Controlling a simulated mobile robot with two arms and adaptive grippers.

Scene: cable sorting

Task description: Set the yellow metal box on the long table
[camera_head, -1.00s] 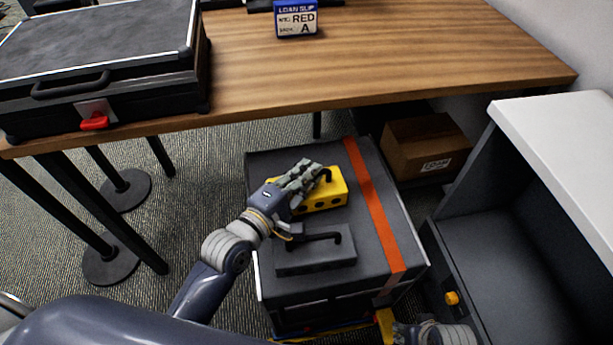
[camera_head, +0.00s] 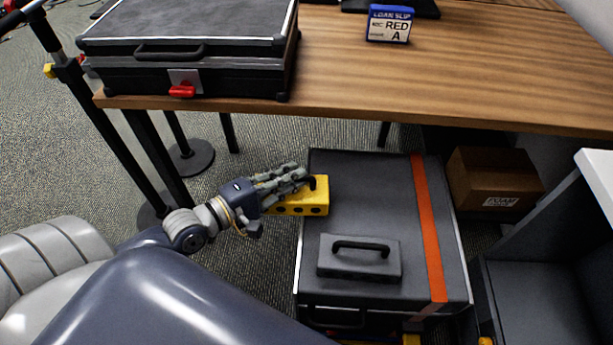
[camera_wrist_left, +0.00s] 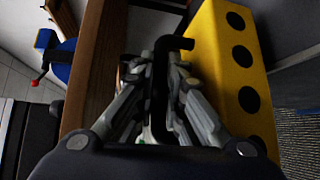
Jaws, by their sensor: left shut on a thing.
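The yellow metal box (camera_head: 302,205) has dark round holes along its side and a black handle on top. My left gripper (camera_head: 302,181) is shut on that handle. In the left wrist view the black handle (camera_wrist_left: 160,85) stands between the two fingers, with the yellow box (camera_wrist_left: 232,75) to their right. In the head view the box overlaps the left edge of a dark case; I cannot tell how high it is above it. The long wooden table (camera_head: 480,90) runs across the back. My right gripper is not in view.
A black case (camera_head: 190,70) with a red latch fills the table's left part. A blue loan slip stand (camera_head: 390,24) is at its back. The dark case (camera_head: 370,190) with an orange strap stands below. A cardboard box (camera_head: 495,183) is at right. The table's middle front is clear.

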